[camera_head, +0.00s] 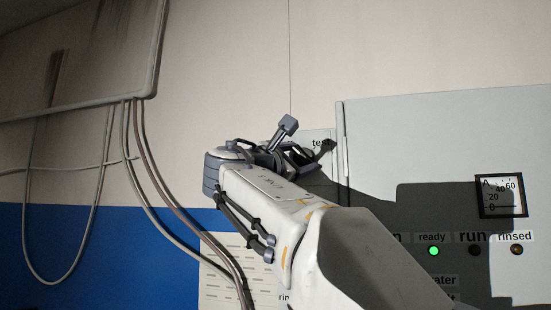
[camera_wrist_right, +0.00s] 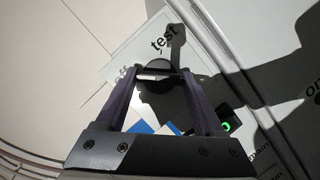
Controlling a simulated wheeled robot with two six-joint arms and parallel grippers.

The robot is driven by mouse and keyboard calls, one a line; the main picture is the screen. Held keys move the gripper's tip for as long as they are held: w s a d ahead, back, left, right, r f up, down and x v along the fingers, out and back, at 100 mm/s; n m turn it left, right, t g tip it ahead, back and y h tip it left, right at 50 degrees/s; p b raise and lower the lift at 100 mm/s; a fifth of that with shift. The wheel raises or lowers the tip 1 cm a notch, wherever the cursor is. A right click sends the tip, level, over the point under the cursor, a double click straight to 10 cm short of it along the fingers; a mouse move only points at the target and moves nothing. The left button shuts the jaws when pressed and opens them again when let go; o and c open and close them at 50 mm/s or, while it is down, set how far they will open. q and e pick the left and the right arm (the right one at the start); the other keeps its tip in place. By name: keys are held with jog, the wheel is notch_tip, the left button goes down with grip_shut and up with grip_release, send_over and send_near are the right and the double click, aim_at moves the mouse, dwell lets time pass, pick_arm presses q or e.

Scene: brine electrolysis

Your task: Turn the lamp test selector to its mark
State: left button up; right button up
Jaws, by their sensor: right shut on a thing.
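The lamp test selector (camera_wrist_right: 156,72) is a dark knob on a pale plate (camera_wrist_right: 98,45) in the right wrist view. The plate bears the word "test" and another word, partly hidden, that seems to read "off". My right gripper (camera_wrist_right: 158,74) has its two fingers on either side of the knob and is shut on it. In the head view my right gripper (camera_head: 292,153) reaches the plate (camera_head: 318,134) beside the "test" label, and it hides the knob. The knob's exact pointing and its mark cannot be made out. My left gripper is not in view.
A grey cabinet (camera_head: 420,130) stands right of the plate, with a meter (camera_head: 501,196), a lit green "ready" lamp (camera_head: 433,251) and a dim "rinsed" lamp (camera_head: 517,250). Hoses (camera_head: 160,200) hang at left. A printed sheet (camera_head: 225,258) is on the wall below my arm.

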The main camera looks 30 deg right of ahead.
jog(key=m+g, duration=0.1)
jog(key=m, duration=0.3)
jog(key=shift+r+m+g+y+p, duration=0.2)
jog(key=shift+m+g+y+p, duration=0.1)
jog(key=shift+g+p, duration=0.1)
jog(key=m+g+y+p, duration=0.1)
jog(key=m+p, duration=0.1)
jog(key=m, duration=0.2)
jog(key=shift+r+m, duration=0.15)
jog(key=shift+m, duration=0.15)
jog(key=m+y+p, duration=0.2)
jog(key=m, duration=0.2)
jog(key=shift+r+m, duration=0.1)
jog(key=shift+m, duration=0.2)
jog(key=shift+m+y+p, duration=0.8)
jog(key=shift+m+y, duration=0.2)
jog(key=shift+m, duration=0.5)
jog(key=o, duration=1.4)
jog(key=v, duration=1)
jog(key=shift+s+a+p, duration=0.2)
jog(key=shift+p, duration=0.15)
